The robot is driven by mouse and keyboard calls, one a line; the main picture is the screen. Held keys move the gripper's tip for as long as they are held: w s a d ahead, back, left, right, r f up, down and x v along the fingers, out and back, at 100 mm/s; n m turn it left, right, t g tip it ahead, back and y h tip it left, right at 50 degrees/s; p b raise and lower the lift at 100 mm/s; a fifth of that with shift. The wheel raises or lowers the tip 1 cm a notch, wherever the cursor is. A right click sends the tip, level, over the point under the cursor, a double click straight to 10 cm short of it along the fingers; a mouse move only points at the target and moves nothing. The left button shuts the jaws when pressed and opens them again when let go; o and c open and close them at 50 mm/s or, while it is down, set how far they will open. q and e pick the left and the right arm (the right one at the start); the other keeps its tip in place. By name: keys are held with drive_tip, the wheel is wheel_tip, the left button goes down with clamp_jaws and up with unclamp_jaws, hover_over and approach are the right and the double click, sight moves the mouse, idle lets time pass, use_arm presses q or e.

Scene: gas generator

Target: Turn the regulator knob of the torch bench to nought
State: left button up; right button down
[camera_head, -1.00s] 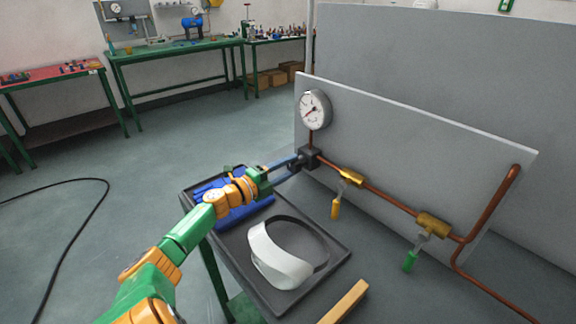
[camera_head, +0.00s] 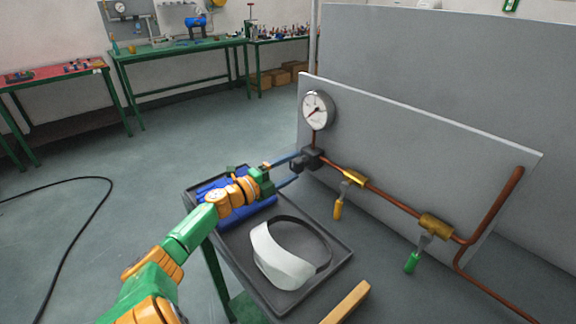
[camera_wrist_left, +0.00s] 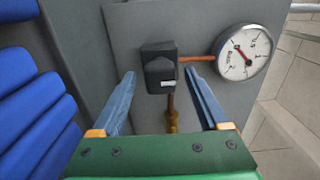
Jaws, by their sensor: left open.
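The black regulator (camera_head: 313,157) sits on the copper pipe below a round white gauge (camera_head: 317,110). Its knob (camera_head: 299,164) faces my left gripper (camera_head: 298,169). In the left wrist view the knob (camera_wrist_left: 160,75) has a small pale mark on its lower edge. My left gripper (camera_wrist_left: 160,74) is open, with one blue finger on each side of the knob and a visible gap to both. The gauge (camera_wrist_left: 243,52) shows in that view too, with a red needle; I cannot read its value surely. My right gripper is not in view.
Valves with a yellow handle (camera_head: 339,208) and a green handle (camera_head: 412,262) hang from the pipe (camera_head: 395,199). A grey panel (camera_head: 410,150) stands behind. A dark tray (camera_head: 240,262) below holds a white visor (camera_head: 277,258) and blue items (camera_head: 250,213).

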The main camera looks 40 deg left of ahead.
use_arm(q)
drive_tip(key=shift+s+a+p, duration=0.15)
drive_tip(key=shift+s, duration=1.65)
drive_tip(key=shift+s+a+p, duration=0.15)
drive_tip(key=shift+s, duration=1.6)
